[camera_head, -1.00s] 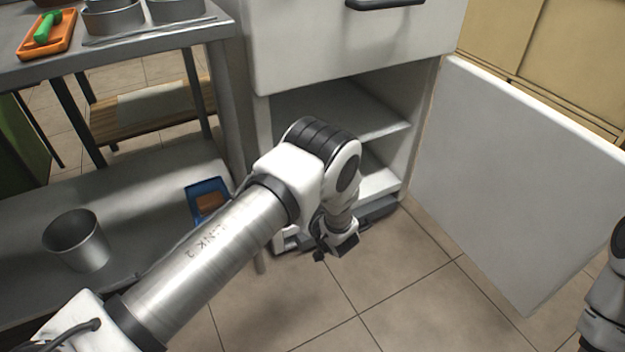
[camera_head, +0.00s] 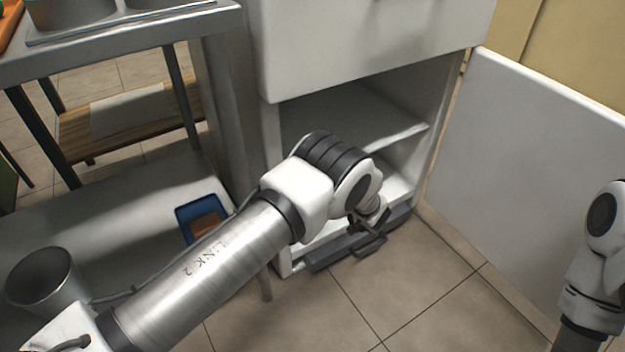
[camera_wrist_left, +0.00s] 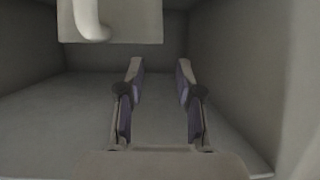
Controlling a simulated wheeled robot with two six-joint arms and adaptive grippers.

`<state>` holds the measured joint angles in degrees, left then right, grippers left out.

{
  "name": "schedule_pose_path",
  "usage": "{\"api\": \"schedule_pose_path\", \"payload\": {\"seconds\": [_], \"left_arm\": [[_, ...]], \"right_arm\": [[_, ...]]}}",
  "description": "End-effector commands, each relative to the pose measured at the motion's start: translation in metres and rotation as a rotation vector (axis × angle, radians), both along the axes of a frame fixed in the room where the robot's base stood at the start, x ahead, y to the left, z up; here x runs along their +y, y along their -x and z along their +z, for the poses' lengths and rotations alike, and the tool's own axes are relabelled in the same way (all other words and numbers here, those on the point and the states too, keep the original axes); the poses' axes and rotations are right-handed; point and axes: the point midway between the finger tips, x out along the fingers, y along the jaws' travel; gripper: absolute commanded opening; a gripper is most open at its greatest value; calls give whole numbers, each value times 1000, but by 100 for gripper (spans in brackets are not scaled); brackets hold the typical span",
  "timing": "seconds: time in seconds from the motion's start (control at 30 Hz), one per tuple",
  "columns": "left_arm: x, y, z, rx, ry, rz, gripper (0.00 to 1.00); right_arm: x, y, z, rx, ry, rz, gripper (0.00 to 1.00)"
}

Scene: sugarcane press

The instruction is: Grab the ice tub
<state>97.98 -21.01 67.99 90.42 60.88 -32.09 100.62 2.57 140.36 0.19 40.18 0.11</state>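In the left wrist view, a pale box-like thing with a curved white handle (camera_wrist_left: 110,22) shows at the top edge, cut off by the frame. It may be the ice tub, but I cannot tell for sure. My left gripper (camera_wrist_left: 160,68) is open and empty, its two fingers apart, inside a grey-white compartment and apart from the pale thing. In the head view, my left gripper (camera_head: 372,240) is at the low opening of the white cabinet (camera_head: 370,50), partly hidden by my wrist. My right arm shows at the right edge; its gripper is out of view.
The cabinet's white door (camera_head: 530,150) stands open on the right. A shelf (camera_head: 350,125) crosses the opening above my left gripper. A metal table (camera_head: 130,40), a metal pot (camera_head: 45,280) and a blue tray (camera_head: 183,222) are on the left. The front floor is clear.

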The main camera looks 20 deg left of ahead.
Motion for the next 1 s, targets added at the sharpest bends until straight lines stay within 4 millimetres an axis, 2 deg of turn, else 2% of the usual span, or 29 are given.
{"api": "schedule_pose_path", "payload": {"seconds": [0.03, 0.1, 0.27, 0.53, 0.63, 0.83, 0.93, 1.0], "left_arm": [[9, -5, -12, -1, 0, 4, 35], [20, -13, -17, -1, 1, 4, 35], [36, -24, -23, 0, 0, 1, 35], [72, -50, -44, -1, 1, 3, 35], [79, -55, -43, 0, -1, 1, 35], [79, -56, -41, 1, -1, 1, 35], [79, -56, -41, 1, -1, 1, 0], [79, -56, -41, 1, -1, 0, 0]], "right_arm": [[0, 0, -13, 0, 0, -2, 40], [-1, 0, -21, -1, 0, -3, 40], [-1, -2, -29, -7, 1, -2, 40], [-1, -12, -62, -32, 6, 11, 40], [-1, -14, -65, -39, 7, 14, 40], [-1, -15, -62, -40, 7, 14, 40], [-1, -14, -62, -39, 7, 14, 40], [-1, -14, -62, -39, 7, 14, 40]]}}
